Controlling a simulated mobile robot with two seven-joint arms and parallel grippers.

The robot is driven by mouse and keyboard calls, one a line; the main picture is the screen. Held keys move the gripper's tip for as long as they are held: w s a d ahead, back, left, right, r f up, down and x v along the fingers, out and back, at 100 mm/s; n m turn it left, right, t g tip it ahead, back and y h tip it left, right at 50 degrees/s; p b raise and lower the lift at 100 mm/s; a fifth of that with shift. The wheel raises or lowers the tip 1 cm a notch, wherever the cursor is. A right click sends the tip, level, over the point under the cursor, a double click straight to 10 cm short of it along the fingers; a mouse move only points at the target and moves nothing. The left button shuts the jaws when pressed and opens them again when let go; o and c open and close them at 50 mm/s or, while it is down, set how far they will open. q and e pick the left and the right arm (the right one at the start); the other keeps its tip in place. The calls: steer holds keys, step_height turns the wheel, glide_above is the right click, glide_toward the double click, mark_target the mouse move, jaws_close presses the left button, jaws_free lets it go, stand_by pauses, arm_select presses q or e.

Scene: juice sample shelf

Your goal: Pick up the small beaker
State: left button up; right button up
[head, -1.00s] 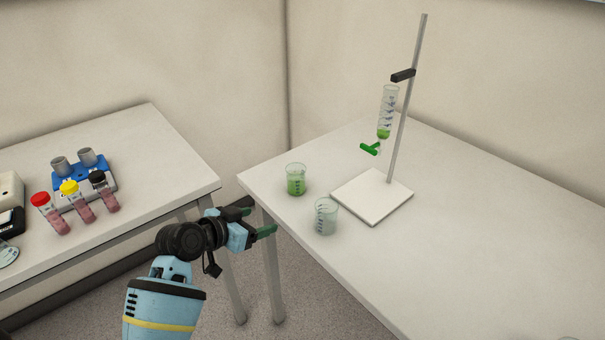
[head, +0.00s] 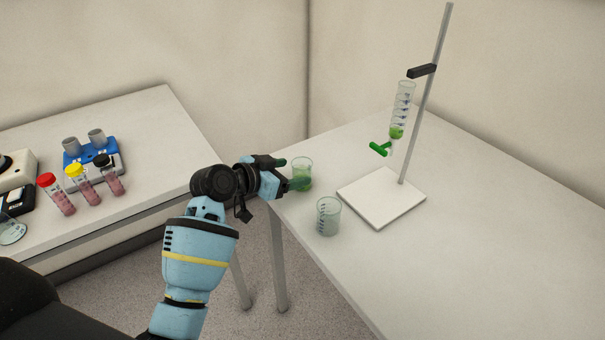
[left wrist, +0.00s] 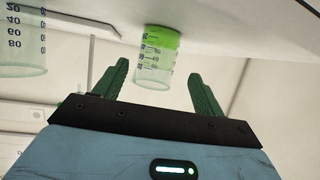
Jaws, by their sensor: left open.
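A small beaker with green liquid (head: 304,171) stands upright near the table's left corner. My left gripper (head: 290,173) is open at table height, its fingers pointing toward this beaker. In the left wrist view, which looks upside down, the green-liquid beaker (left wrist: 157,57) shows between the two open fingers. I cannot tell whether either finger touches it. A second beaker, clear with no green liquid (head: 328,216), stands nearer on the table and also shows in the left wrist view (left wrist: 22,40). My right gripper is not in view.
A stand with a white base (head: 381,197) and metal rod holds a graduated tube (head: 402,105) with green liquid and a green tap. The right table (head: 470,230) is otherwise clear. The left table holds capped tubes (head: 84,185) and a blue rack (head: 92,152).

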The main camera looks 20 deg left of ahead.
mark_target(307, 172)
arm_select(q)
steer(key=shift+w+d+f, duration=0.15)
steer(key=shift+w+d, duration=0.05)
steer(key=shift+w, duration=0.1)
steer(key=shift+s+f+x, duration=0.1)
steer(key=shift+x, duration=1.2)
steer(key=shift+s+f+x, duration=0.1)
steer(key=shift+x, duration=1.2)
steer(key=shift+d, duration=0.15)
steer(key=shift+c, duration=0.4)
steer(key=c, duration=1)
steer(key=shift+c, duration=0.2)
steer(key=shift+r, duration=0.1)
